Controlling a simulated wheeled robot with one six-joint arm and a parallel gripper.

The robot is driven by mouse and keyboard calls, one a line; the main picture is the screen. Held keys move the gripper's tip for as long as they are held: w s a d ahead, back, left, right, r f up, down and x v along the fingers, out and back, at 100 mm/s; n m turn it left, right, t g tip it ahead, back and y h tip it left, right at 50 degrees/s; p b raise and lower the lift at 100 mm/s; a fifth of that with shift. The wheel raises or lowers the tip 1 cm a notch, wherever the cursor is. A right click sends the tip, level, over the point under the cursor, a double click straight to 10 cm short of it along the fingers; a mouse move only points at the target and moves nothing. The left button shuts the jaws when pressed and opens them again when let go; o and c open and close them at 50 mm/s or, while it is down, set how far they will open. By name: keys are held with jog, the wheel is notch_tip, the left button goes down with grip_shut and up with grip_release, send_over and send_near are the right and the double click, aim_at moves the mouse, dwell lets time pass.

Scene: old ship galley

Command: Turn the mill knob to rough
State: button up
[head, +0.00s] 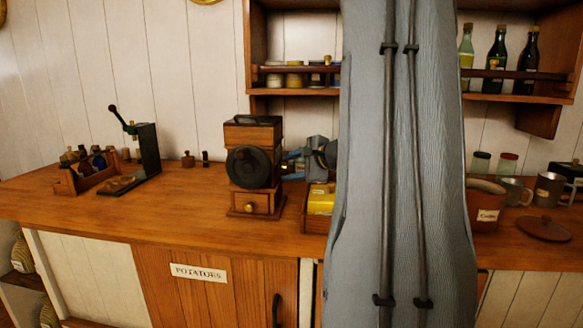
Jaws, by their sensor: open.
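The wooden mill (253,130) stands upright on the counter, with a black top and a small drawer with a brass knob at its base. A large round black knob (253,167) sits on its front face. Any marking for rough is too small to read. My gripper (287,162) is open just right of the mill, its fingers pointing left towards the mill's side. I cannot tell whether the fingertips touch it. My own arm hides much of the middle right of the view.
A yellow packet in a wooden box (317,222) stands below my gripper. A lever press (146,155) and a rack of small bottles (82,172) stand at left. A canister (485,207), mugs (515,191) and a lid (543,229) are at right.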

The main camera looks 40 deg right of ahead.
jog(key=c, duration=1)
jog(key=shift+d, duration=0.1)
jog(key=shift+c, duration=0.2)
